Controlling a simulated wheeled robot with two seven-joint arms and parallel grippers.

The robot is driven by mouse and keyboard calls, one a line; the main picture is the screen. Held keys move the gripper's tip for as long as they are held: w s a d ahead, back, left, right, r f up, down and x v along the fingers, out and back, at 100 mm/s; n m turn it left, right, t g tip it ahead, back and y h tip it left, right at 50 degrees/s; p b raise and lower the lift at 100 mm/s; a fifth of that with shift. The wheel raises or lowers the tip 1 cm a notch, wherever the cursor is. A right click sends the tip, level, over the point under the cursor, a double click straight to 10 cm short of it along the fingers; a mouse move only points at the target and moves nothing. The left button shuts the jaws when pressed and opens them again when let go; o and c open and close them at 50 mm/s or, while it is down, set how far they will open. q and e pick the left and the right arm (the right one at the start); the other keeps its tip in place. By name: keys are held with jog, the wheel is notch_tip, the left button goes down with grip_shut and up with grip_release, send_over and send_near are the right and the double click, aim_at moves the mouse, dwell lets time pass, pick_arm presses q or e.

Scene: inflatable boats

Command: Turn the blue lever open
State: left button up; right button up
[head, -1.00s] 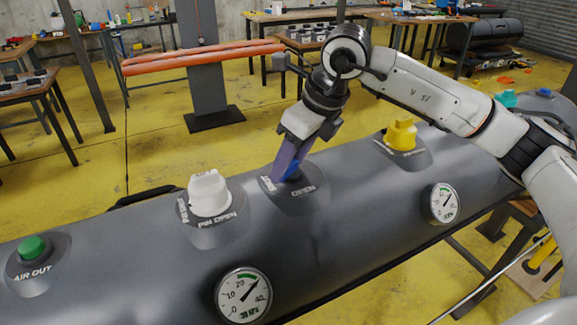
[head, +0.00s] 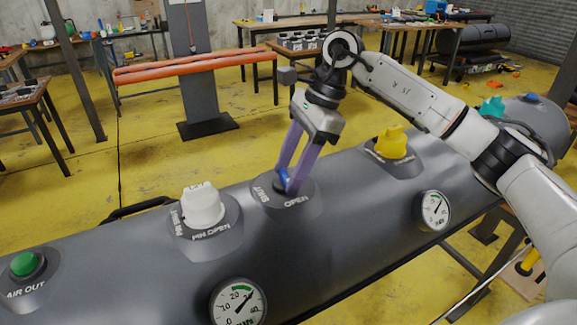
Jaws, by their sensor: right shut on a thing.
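The blue lever (head: 284,178) stands on a round dark base marked SHUT and OPEN on top of the grey boat tube (head: 130,250). My right gripper (head: 287,187) comes down on it from above, with its two purple fingers on either side of the lever. The fingers are shut on the lever and hide part of it. The lever's exact angle against the SHUT and OPEN marks is hard to tell. My left gripper is not in view.
A white valve knob (head: 203,204) marked PIN OPEN and a green AIR OUT button (head: 24,263) lie to the left. A yellow valve (head: 392,143) and a teal valve (head: 491,107) are to the right. Two gauges (head: 238,302) (head: 433,211) sit on the near side.

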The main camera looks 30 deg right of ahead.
jog(key=shift+w+d+r+n+g, duration=0.15)
jog(key=shift+n+g, duration=0.15)
jog(key=shift+n, duration=0.7)
jog(key=o, duration=1.1)
jog(key=shift+c, duration=0.2)
jog(key=v, duration=1)
jog(key=shift+d, duration=0.1)
